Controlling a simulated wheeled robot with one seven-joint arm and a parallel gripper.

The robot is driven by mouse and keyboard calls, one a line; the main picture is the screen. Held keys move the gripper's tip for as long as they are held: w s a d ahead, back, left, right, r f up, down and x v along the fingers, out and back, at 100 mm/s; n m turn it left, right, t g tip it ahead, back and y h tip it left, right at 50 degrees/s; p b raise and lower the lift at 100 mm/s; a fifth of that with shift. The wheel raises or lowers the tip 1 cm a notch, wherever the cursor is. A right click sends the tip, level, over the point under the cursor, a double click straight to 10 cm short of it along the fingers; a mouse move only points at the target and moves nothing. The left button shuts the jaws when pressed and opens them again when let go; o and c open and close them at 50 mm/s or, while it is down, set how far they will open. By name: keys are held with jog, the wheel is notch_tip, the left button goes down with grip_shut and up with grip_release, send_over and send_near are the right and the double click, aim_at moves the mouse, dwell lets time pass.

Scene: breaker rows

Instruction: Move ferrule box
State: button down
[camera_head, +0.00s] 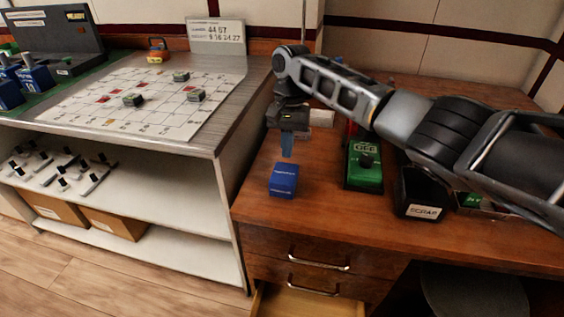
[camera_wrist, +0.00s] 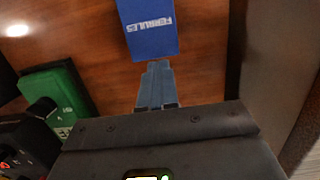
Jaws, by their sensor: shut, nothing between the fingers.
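The ferrule box is a small blue box (camera_head: 284,180) standing on the wooden desk near its left edge. In the wrist view it shows at the top, with the white word "FERRULES" on its blue face (camera_wrist: 150,32). My gripper (camera_head: 287,146) points down above the desk, just behind and above the box in the head view. Its two fingers (camera_wrist: 157,75) are closed together with nothing between them. In the wrist view the fingertips appear close to the box's near edge; whether they touch it I cannot tell.
A green device (camera_head: 364,166) with a black knob stands right of the box, and a black bin labelled "SCRAP" (camera_head: 423,192) is further right. Bare desk (camera_head: 320,205) is in front of the box.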

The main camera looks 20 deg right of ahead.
aim_at(282, 176)
jog(key=s+a, duration=0.1)
jog(key=s, duration=0.1)
jog(key=s+a+p, duration=0.1)
jog(key=s+a, duration=0.1)
jog(key=shift+s+a, duration=0.2)
jog(key=shift+s, duration=0.2)
jog(key=shift+s+a+f+p, duration=0.15)
jog(key=shift+f+p, duration=0.2)
jog(key=shift+f, duration=0.55)
